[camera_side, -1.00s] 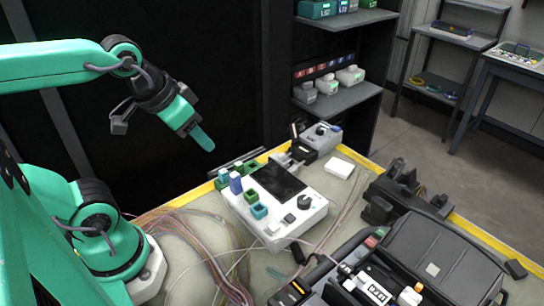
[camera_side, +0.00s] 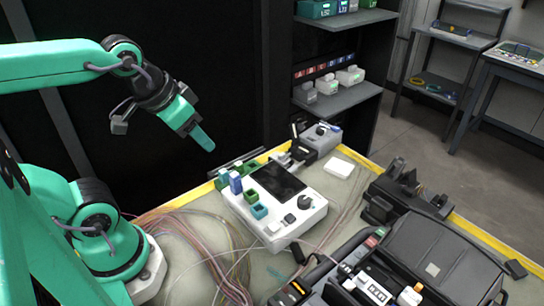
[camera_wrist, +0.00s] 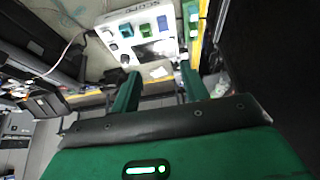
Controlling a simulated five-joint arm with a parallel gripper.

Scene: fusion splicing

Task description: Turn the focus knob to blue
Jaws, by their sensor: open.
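A white device (camera_side: 287,222) with a dark screen (camera_side: 278,182) sits on the bench. A black round knob (camera_side: 305,202) stands near its right corner. Any colour mark on the knob is too small to tell. Blue and green blocks stand on the device's left and front parts, among them a blue one (camera_side: 235,183). My gripper (camera_side: 207,143) is up in the air, behind and left of the device, apart from it. In the wrist view its two green fingers (camera_wrist: 158,92) are spread with nothing between them, and the white device (camera_wrist: 128,19) shows beyond them, near the top.
A black case (camera_side: 440,255) and dark equipment (camera_side: 395,190) fill the bench's right side. Loose fibre cables (camera_side: 195,235) lie left of the device. A grey unit (camera_side: 322,137) stands at the far corner, with a white block (camera_side: 339,168) in front. Air around my gripper is clear.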

